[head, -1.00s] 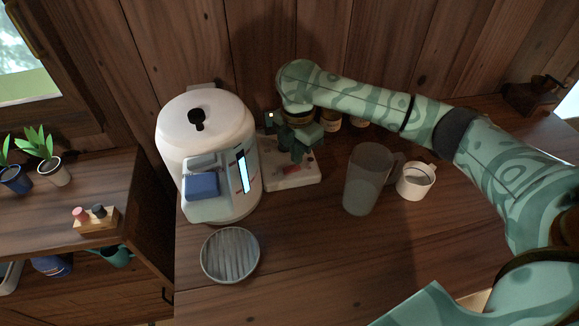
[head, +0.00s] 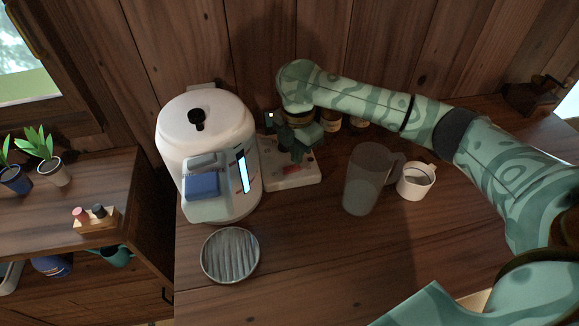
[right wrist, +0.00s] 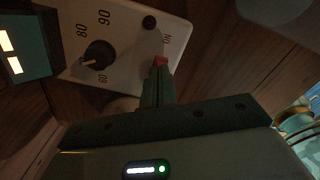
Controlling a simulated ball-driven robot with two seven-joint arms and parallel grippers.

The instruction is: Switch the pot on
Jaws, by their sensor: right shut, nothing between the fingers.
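The white pot (head: 205,125) with a black lid knob and a lit display strip stands upright on the table. To its right lies a white control plate (head: 292,180). My right gripper (head: 297,152) is over the plate, shut and empty. In the right wrist view its fingertips (right wrist: 158,85) are at the red switch; I cannot tell whether they touch. My left gripper is out of view.
A grey translucent pitcher (head: 367,180) and a white cup (head: 416,180) stand right of the plate. A round ribbed dish (head: 230,254) lies in front of the pot. Small jars (head: 332,122) stand behind my gripper. The front right tabletop is clear.

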